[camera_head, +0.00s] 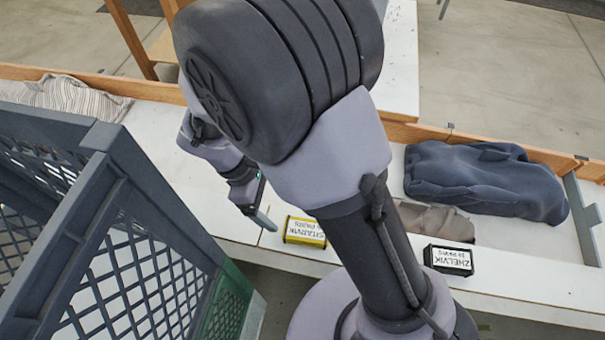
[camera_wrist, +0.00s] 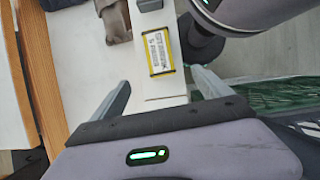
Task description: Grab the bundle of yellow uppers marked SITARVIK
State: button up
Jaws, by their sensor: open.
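The yellow bundle marked SITARVIK (camera_head: 305,232) lies on the white bench top near its front edge, left of my arm in the head view. Its white label reads upside down there, and my arm stands close to its right side. In the wrist view the yellow bundle (camera_wrist: 161,52) lies ahead of my fingertips, roughly centred between them. My gripper (camera_head: 262,220) is open and empty, just left of the bundle in the head view. In the wrist view both fingers of my gripper (camera_wrist: 160,84) are spread apart, and nothing is between them.
A black bundle marked ZHELVIK (camera_head: 448,260) sits at the front edge, right of my arm. A brownish cloth (camera_head: 437,221) and a dark blue cloth pile (camera_head: 485,180) lie behind it. A grey mesh crate (camera_head: 110,240) stands at left. Striped cloth (camera_head: 65,97) lies far left.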

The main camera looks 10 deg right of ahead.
jog(key=b+x, duration=0.2)
jog(key=x, duration=0.3)
jog(key=b+x, duration=0.2)
jog(key=x, duration=0.4)
jog(key=d+b+x, duration=0.1)
jog(key=b+x, duration=0.1)
jog(key=x, duration=0.3)
jog(key=shift+s+d+b, duration=0.1)
jog(key=shift+d+b, duration=0.1)
jog(key=shift+b, duration=0.2)
jog(key=shift+c, duration=0.2)
jog(key=c, duration=1.8)
